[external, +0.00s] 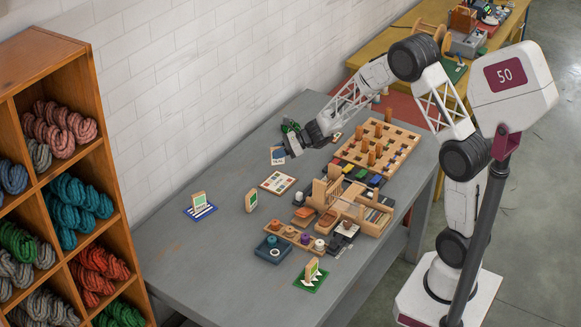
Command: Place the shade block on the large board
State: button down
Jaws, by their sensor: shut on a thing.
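My gripper (287,148) is at the far left end of my arm, above the grey table. It is shut on a small tan-edged block (277,156) with a blue and white face, held near the wall side. Its lower edge seems clear of the table, but I cannot tell the height. Whether this is the shade block is too small to tell. A large wooden board (413,133) with holes and several orange-brown upright pieces lies at the right part of the table. Other boards are smaller, so this one appears to be the large board.
A tan-framed block (251,201) stands alone. Similar blocks stand on a blue striped mat (203,213) and a green mat (313,283). A flat patterned card (278,183), wooden organisers (350,205) and a blue tray (272,250) crowd the middle.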

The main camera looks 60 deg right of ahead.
aim_at(275, 164)
jog(key=shift+f, duration=2.65)
jog(key=shift+f, duration=0.1)
jog(key=shift+f, duration=1.75)
jog(key=shift+f, duration=0.1)
jog(key=c, duration=1.1)
grip_release()
jog(key=shift+o, duration=0.2)
jog(key=v, duration=1.2)
jog(key=shift+a, duration=0.1)
